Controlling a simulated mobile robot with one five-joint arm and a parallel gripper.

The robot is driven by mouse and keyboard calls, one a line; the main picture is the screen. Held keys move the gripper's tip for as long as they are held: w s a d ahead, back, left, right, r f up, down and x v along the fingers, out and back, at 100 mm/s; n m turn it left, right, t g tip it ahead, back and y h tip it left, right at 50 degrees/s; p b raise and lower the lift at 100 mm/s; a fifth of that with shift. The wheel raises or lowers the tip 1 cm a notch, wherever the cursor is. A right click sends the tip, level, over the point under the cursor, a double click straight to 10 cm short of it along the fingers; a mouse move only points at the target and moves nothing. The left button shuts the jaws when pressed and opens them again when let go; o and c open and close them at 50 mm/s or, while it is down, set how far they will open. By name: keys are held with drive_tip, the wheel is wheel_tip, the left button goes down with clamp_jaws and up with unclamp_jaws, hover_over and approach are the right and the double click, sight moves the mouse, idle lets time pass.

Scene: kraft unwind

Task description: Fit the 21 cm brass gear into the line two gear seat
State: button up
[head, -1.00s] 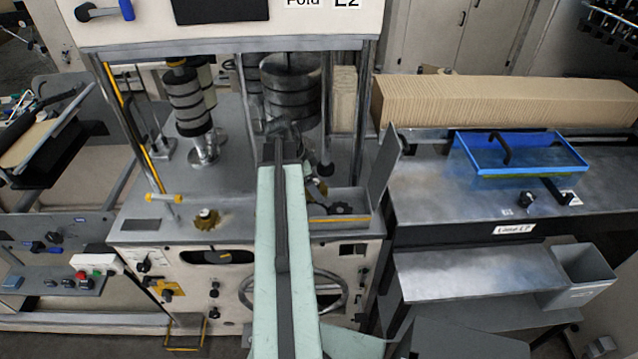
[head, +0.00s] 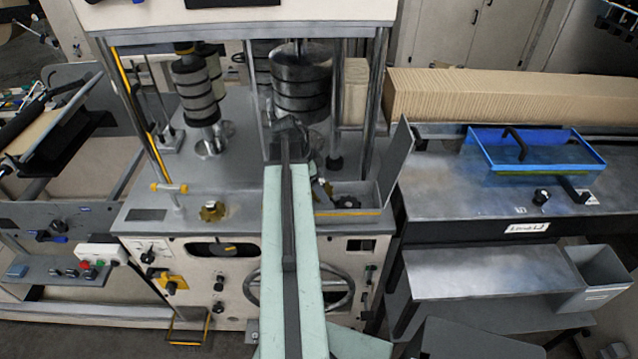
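A small brass-coloured gear (head: 212,211) is on the front left of the grey machine deck (head: 240,190). I cannot tell whether it lies loose or sits on a shaft, nor its size. A darker toothed part (head: 347,202) is in the open metal tray (head: 372,213) at the deck's right. My arm reaches forward from the bottom middle over the deck. My gripper (head: 287,128) is at its far end, in front of the large stacked roller. Its fingers are too dark and small to read, and no held gear shows. I cannot make out the line two gear seat.
Grey stacked rollers (head: 301,82) and a narrower roller stack (head: 197,92) stand behind on the deck. Upright posts and a raised tray lid (head: 396,160) flank the arm. A handwheel (head: 335,290) is below. A blue tray (head: 535,150) is on the right bench.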

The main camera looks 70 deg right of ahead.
drive_tip(key=shift+f+b, duration=2.55)
drive_tip(key=shift+f, duration=0.2)
drive_tip(key=shift+a+f+b, duration=0.7)
drive_tip(key=shift+f+b, duration=0.1)
drive_tip(key=shift+b, duration=0.3)
drive_tip(key=shift+w+a, duration=0.1)
drive_tip(key=shift+w, duration=0.4)
drive_tip(key=o, duration=1.8)
drive_tip(key=shift+f, duration=0.1)
drive_tip(key=r+p, duration=0.2)
drive_tip(key=s+r+p, duration=0.1)
drive_tip(key=p, duration=0.1)
drive_tip(key=shift+d+r, duration=0.3)
drive_tip(key=shift+d, duration=0.05)
drive_tip(key=shift+g+h, duration=0.3)
drive_tip(key=shift+g, duration=0.2)
drive_tip(key=p+v, duration=0.4)
drive_tip(key=v, duration=0.1)
drive_tip(key=shift+a+r, duration=0.15)
drive_tip(key=shift+r, duration=0.1)
drive_tip(key=shift+w+r+p, duration=0.2)
drive_tip(key=shift+r+p, duration=0.1)
drive_tip(key=shift+w, duration=0.3)
